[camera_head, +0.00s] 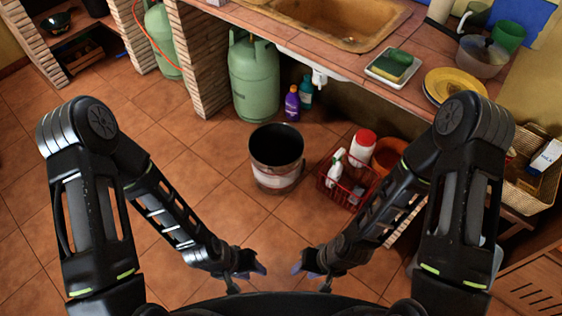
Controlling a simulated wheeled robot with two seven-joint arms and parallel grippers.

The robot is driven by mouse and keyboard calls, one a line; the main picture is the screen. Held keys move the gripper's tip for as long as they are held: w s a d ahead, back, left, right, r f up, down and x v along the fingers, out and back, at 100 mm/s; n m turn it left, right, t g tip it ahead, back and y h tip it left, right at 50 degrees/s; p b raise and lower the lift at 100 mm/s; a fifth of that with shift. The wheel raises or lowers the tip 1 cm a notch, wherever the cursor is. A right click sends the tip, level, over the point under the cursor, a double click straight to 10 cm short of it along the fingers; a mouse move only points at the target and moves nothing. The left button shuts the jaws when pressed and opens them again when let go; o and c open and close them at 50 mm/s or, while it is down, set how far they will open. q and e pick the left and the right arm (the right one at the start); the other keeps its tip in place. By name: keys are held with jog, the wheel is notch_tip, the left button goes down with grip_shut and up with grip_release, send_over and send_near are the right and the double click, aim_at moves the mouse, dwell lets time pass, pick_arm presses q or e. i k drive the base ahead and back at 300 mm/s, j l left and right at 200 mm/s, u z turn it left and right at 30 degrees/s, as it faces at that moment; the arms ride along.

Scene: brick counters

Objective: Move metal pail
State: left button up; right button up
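The metal pail (277,178) stands upright on the tiled floor, in the middle of the head view. It is open at the top, dark inside, with a pale band around its lower part. My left gripper (262,268) is nearer to me than the pail, below and slightly left of it in the picture. My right gripper (296,268) is to the right of the left one, also short of the pail. Both are apart from the pail. The fingers are small and dark, and I cannot tell how far they are open.
A red basket (340,190) with bottles stands close to the pail's right. A green gas cylinder (253,80) and a purple bottle (291,103) stand behind it. The counter (300,45) with a sink (335,18) runs along the back. Floor left of the pail is clear.

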aim_at(276, 149)
jog(key=j+z, duration=0.1)
jog(key=z, duration=1.1)
jog(key=j+z, duration=0.35)
jog(key=k+j+z, duration=0.1)
jog(key=j+z, duration=0.3)
jog(key=k+j+z, duration=0.15)
jog(key=j+z, duration=0.2)
jog(key=k+j+z, duration=0.2)
jog(key=j+z, duration=0.2)
jog(key=k+j+z, duration=0.2)
jog(key=z, duration=0.15)
jog(key=k+j+z, duration=0.15)
jog(key=k+j, duration=0.95)
jog(key=k, duration=0.15)
